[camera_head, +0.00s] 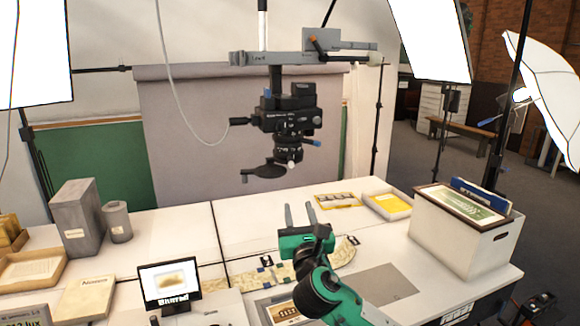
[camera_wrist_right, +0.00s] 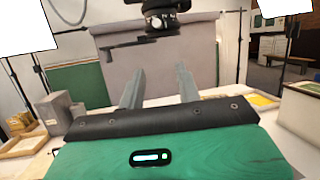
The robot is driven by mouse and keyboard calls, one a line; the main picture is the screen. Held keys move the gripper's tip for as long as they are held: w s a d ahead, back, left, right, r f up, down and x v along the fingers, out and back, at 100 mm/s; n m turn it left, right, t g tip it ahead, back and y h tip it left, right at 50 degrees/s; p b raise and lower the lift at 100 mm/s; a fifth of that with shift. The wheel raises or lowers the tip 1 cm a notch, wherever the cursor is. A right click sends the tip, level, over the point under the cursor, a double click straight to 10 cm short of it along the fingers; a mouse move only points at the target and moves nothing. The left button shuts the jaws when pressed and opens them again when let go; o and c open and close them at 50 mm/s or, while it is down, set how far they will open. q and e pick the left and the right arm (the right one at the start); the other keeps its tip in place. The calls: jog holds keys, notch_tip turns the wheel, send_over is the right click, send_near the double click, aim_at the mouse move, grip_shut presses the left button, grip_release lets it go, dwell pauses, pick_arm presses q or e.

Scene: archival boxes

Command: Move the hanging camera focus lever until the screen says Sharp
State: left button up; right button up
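The hanging camera (camera_head: 287,112) points down over the table from a grey overhead bracket. A dark lever (camera_head: 262,172) sticks out to the left from the bottom of its lens; the lever also shows in the right wrist view (camera_wrist_right: 125,43). The small screen (camera_head: 168,282) on the table shows a soft brown picture and a word that looks like "Blurred". My right gripper (camera_head: 300,214) is below and slightly right of the lever in the head view. Its fingers, also in the wrist view (camera_wrist_right: 159,82), are parallel, apart and empty. My left gripper is out of view.
A white box (camera_head: 460,245) with a framed picture stands at the right. A grey box (camera_head: 76,218) and cylinder (camera_head: 117,222) stand at the left. The table's back middle is clear. Lamp stands surround it.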

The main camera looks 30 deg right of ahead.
aim_at(292, 167)
jog(key=w+d+r+p, duration=0.1)
jog(key=w+r, duration=0.1)
jog(key=w, duration=0.1)
jog(key=w+d+r+n+p, duration=0.1)
jog(key=w+d+r+p, duration=0.1)
jog(key=w+r, duration=0.1)
jog(key=w+d+r+n+p, duration=0.1)
jog(key=w+d+r+p, duration=0.1)
jog(key=w, duration=0.3)
jog(key=shift+w+d+r+t, duration=0.1)
jog(key=shift+w+r+t, duration=0.1)
jog(key=shift+r+t, duration=0.25)
jog(key=shift+w+d+r, duration=0.1)
jog(key=shift+w, duration=0.25)
grip_shut()
